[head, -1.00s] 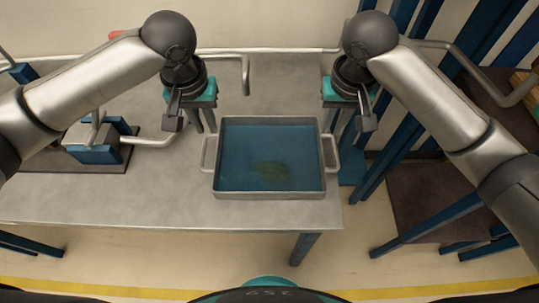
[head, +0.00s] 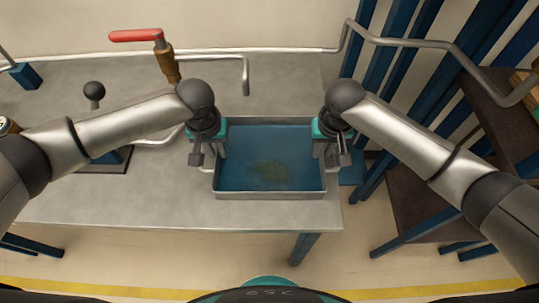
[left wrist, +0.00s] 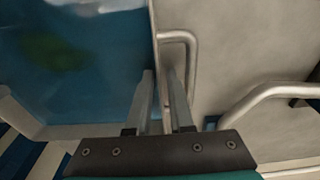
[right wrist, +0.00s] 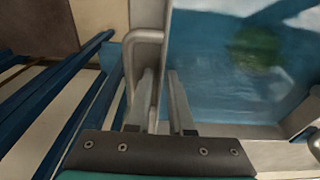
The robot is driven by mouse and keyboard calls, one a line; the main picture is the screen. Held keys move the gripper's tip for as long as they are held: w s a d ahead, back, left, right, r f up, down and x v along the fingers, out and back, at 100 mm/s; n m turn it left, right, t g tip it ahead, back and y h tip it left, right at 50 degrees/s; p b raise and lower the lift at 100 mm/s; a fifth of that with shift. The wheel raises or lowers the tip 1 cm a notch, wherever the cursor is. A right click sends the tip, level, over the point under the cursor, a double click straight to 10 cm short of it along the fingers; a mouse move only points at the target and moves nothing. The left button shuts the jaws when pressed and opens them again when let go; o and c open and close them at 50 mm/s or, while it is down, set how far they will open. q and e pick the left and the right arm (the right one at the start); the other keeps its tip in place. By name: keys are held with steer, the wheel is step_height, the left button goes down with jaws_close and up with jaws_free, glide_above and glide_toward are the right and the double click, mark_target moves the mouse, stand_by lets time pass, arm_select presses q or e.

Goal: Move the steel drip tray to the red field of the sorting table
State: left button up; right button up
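The steel drip tray (head: 270,195) sits on the grey bench, a shallow square pan with bluish liquid and a greenish patch inside. Its side handles show in the left wrist view (left wrist: 192,60) and the right wrist view (right wrist: 128,70). My left gripper (left wrist: 159,72) is open at the tray's left side, its fingers straddling the side wall by the handle. My right gripper (right wrist: 159,72) is open at the right side, its fingers likewise on either side of the wall. Whether the fingers touch the wall I cannot tell. No red field is visible.
The bench (head: 120,205) ends just right of the tray. A red-handled valve (head: 136,35) and pipes stand behind and left. A black-knobbed lever (head: 94,92) is at left. A dark brown surface (head: 420,200) and blue posts are at right.

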arm_select(q)
steer(key=shift+c, duration=0.3)
arm_select(e)
steer(key=shift+c, duration=0.3)
arm_select(q)
jaws_close()
arm_select(e)
jaws_close()
stand_by(0.5)
